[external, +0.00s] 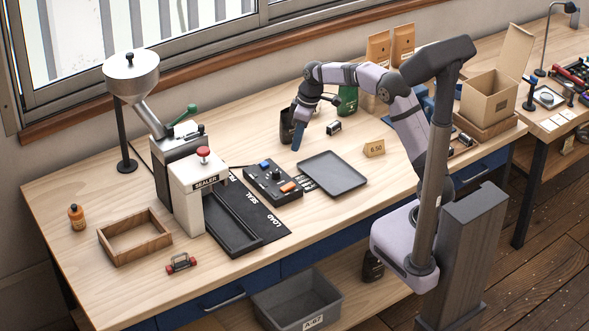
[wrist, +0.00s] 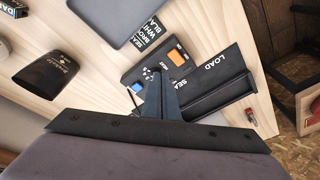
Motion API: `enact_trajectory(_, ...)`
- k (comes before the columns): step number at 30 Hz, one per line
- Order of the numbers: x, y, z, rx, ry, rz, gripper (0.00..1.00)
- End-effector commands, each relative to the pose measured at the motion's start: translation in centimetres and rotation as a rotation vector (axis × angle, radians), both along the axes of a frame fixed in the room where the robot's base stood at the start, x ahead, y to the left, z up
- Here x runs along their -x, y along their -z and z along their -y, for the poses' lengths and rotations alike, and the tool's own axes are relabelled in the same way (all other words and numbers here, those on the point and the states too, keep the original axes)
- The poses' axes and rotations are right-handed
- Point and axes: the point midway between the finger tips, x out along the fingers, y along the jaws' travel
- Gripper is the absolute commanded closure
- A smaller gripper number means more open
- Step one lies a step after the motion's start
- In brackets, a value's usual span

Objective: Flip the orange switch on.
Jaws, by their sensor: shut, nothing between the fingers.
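The orange switch (external: 289,187) is a small rocker at the front end of a dark control box (external: 258,178). In the wrist view the orange switch (wrist: 178,58) lies up and right of my fingertips, beside small white lettering. I cannot tell which way it is tipped. A blue switch (external: 265,164) sits at the box's far end, with a dark knob between the two. My gripper (external: 297,146) points down above the table, beyond the box, apart from the orange switch. In the wrist view my shut fingers (wrist: 155,76) hide part of the box.
A dark tray (external: 333,174) lies right of the box. The sealer (external: 197,185), with a red knob and black lettered mat (external: 281,231), stands left. A dark pouch (external: 287,124) stands close behind my gripper. A small tag (external: 374,148) stands beyond the tray.

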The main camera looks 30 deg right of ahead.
Motion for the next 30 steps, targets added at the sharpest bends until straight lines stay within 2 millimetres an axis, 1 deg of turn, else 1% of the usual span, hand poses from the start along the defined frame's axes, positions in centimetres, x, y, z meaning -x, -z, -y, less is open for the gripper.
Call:
enact_trajectory(1, -0.6, -1.5, -0.4, -0.005, -0.085, 0.029, 1.0)
enact_trajectory(3, -0.8, -2.9, -0.9, -0.009, -0.21, 0.053, 1.0)
enact_trajectory(5, -0.6, -3.5, -1.1, -0.009, -0.312, 0.059, 1.0)
enact_trajectory(9, 0.9, -3.6, -1.4, -0.011, -0.527, 0.047, 1.0)
enact_trajectory(15, 2.0, -3.6, -1.3, -0.007, -0.739, 0.051, 1.0)
enact_trajectory(21, 2.0, -3.6, -1.3, -0.002, -0.825, 0.068, 1.0)
enact_trajectory(30, 2.0, -3.6, -1.3, -0.001, -0.835, 0.07, 1.0)
